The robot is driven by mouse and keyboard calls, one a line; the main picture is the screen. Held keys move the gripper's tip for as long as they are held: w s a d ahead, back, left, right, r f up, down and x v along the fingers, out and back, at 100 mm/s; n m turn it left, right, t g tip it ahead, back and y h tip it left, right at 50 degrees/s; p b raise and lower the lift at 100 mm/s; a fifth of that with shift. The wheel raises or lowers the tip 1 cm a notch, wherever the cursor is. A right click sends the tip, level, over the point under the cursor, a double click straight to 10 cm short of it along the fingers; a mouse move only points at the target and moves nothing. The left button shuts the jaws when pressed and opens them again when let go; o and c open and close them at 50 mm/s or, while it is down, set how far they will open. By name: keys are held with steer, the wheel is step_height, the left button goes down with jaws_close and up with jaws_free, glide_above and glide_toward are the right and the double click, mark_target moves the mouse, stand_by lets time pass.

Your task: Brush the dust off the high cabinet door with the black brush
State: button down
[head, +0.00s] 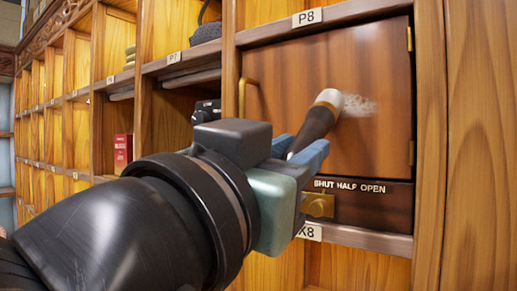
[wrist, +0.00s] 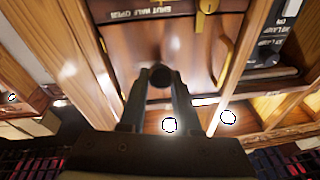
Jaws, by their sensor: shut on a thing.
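The high cabinet door (head: 290,85) is reddish-brown wood, shut, under the P8 label, with a brass handle (head: 243,98) at its left edge. A pale dust patch (head: 360,106) lies on its upper right part. My gripper (head: 303,156) is shut on the black brush (head: 316,128), which tilts up and right towards the door. Its pale bristle tip is at the left edge of the dust; I cannot tell whether it touches. In the wrist view the brush (wrist: 160,76) shows nearly end-on between the fingers, and the dust is not seen.
Below the door is a dark strip reading "SHUT HALF OPEN" with a brass latch (head: 319,205). Brass hinges (head: 410,39) sit at the door's right edge. Open wooden cubbies run to the left, holding a red box (head: 122,152) and a dark device (head: 206,111).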

steer(key=shift+s+d, duration=1.75)
steer(key=shift+d, duration=0.8)
steer(key=w+a, duration=0.6)
steer(key=a, duration=0.2)
steer(key=shift+a, duration=0.2)
steer(key=shift+s, duration=0.1)
steer(key=shift+a+r+b+v, duration=0.1)
steer(key=shift+r+v, duration=0.1)
steer(key=shift+v, duration=0.75)
steer(key=shift+a+r+b+v, duration=0.1)
steer(key=shift+r+v, duration=0.1)
steer(key=shift+v, duration=0.75)
steer(key=shift+a+r+b+v, duration=0.1)
steer(key=shift+r+v, duration=0.1)
steer(key=shift+v, duration=0.75)
steer(key=v, duration=0.2)
steer(key=shift+s+a+r, duration=0.3)
steer(key=shift+s, duration=0.05)
steer(key=shift+w+d, duration=0.1)
